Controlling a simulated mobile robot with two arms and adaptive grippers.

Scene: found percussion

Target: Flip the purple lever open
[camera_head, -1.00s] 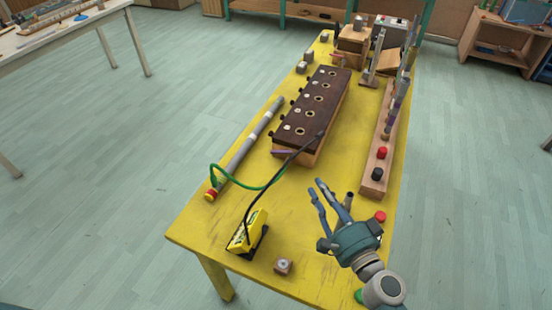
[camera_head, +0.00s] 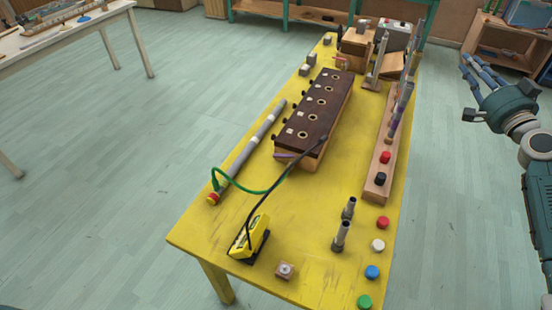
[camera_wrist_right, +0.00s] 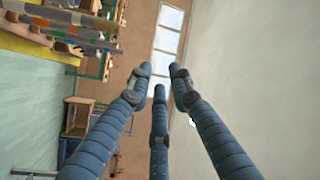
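A thin purple lever (camera_head: 286,156) sticks out at the near end of the dark-topped wooden box (camera_head: 304,139) on the yellow table. It looks roughly level, and its hinge is too small to make out. My right gripper (camera_head: 471,68) is off the table's right side, well apart from the lever. Its blue fingers are spread and empty in the right wrist view (camera_wrist_right: 161,76), where the lever does not show. My left gripper is in neither view.
A wooden rail (camera_head: 377,189) with upright coloured tubes and knobs runs along the right of the yellow table (camera_head: 299,220). A black cable crosses from the box to a yellow device (camera_head: 253,236). Two grey posts (camera_head: 341,236) and several coloured buttons stand front right.

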